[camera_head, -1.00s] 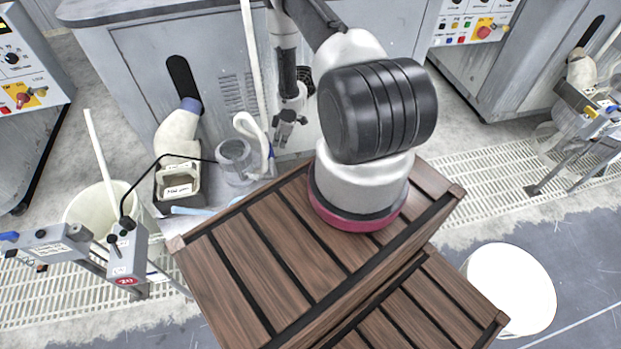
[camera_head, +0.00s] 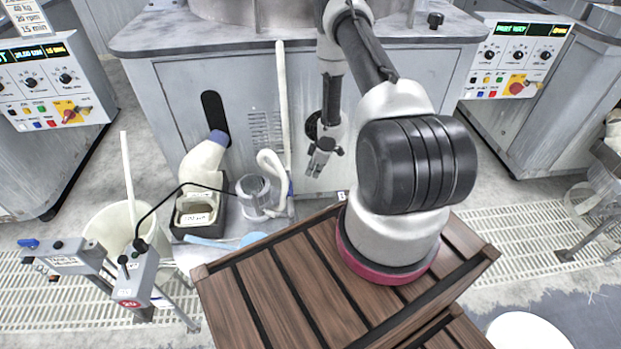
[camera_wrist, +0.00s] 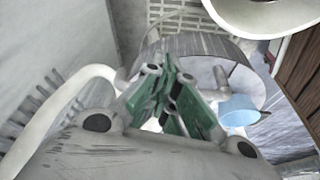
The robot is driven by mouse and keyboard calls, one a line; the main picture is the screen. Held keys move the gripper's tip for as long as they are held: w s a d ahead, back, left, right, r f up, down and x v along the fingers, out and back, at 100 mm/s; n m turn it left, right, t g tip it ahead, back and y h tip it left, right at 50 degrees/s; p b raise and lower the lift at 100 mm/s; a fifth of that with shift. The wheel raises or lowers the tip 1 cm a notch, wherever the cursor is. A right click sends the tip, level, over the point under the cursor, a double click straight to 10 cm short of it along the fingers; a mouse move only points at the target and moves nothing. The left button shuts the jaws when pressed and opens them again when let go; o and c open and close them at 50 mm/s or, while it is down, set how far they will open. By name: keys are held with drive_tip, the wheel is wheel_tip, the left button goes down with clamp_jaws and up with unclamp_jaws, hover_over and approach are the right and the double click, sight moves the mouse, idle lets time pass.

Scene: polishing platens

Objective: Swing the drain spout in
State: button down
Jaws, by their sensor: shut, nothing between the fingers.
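The drain spout (camera_head: 203,158) is a white elbow with a grey-blue collar, coming out of the dark slot in the grey cabinet's front in the head view. It curves down over a dark, open box with a label (camera_head: 198,211). My gripper (camera_head: 318,163) hangs to the right of the spout, in front of the cabinet, clear of it and touching nothing visible. In the wrist view my gripper's green-padded fingers (camera_wrist: 172,105) are together and empty. I cannot pick out the spout for certain in the wrist view.
A clear cup (camera_head: 254,192) and a curved white hose (camera_head: 270,168) stand between spout and gripper. A white bucket (camera_head: 108,225) and a grey post with a red label (camera_head: 135,280) are at the left. The grey cabinet (camera_head: 180,90) closes off the back.

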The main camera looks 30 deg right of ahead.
drive_tip(key=v, duration=0.5)
drive_tip(key=shift+w+d+r, duration=0.1)
drive_tip(key=shift+w+r, duration=0.05)
idle(0.3)
